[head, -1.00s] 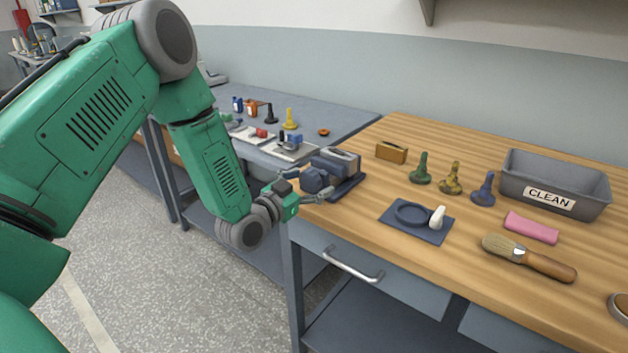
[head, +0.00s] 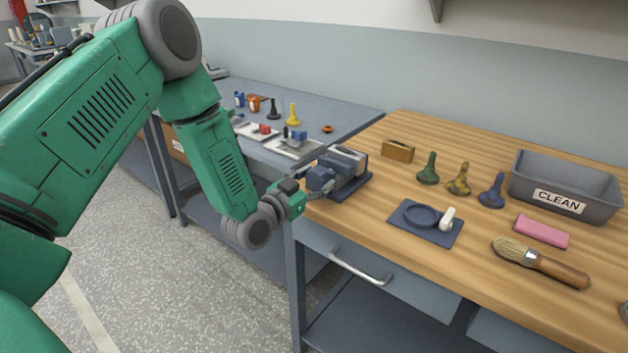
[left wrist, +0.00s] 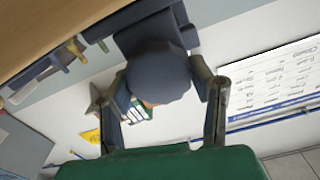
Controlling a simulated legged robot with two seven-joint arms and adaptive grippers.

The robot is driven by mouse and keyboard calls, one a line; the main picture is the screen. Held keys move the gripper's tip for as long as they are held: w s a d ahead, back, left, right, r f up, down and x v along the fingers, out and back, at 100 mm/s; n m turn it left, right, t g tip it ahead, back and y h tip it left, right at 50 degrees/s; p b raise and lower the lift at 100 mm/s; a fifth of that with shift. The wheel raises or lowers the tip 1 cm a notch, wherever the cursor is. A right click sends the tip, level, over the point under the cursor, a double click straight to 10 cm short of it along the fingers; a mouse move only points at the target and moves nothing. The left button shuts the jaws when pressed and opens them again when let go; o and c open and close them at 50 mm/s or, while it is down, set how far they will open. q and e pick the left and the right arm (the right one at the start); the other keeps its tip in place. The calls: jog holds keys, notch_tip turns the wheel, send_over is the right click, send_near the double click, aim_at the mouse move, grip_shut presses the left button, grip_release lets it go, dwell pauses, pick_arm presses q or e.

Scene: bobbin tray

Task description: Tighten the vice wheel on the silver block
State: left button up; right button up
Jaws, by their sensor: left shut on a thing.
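The vice (head: 352,187) is dark blue-grey and stands at the left end of the wooden bench. A silver-grey block (head: 350,157) sits at its jaws. The rounded dark wheel (head: 319,179) is on the vice's near left side. My left gripper (head: 317,186) reaches it from the left and is shut on it. In the left wrist view the wheel (left wrist: 158,76) lies between the two fingers of my left gripper (left wrist: 163,85) and hides much of the vice behind it. My right gripper is not in view.
A grey table (head: 340,115) with small parts stands behind.

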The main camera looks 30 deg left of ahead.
pick_arm(q)
jog(key=shift+d+f+m, duration=0.15)
jog(key=shift+d+m, duration=0.05)
jog(key=shift+m, duration=0.2)
jog(key=m, duration=0.4)
jog(key=shift+f+m, duration=0.15)
jog(key=shift+m, duration=0.25)
jog(key=shift+a+m+b, duration=0.1)
jog(key=shift+m+b, duration=0.25)
jog(key=shift+m, duration=0.65)
dwell(0.5)
jog(key=o, duration=1.2)
jog(key=shift+w, duration=0.1)
jog(key=shift+c, duration=0.2)
jog(key=s, duration=1.2)
jog(key=shift+a, duration=0.35)
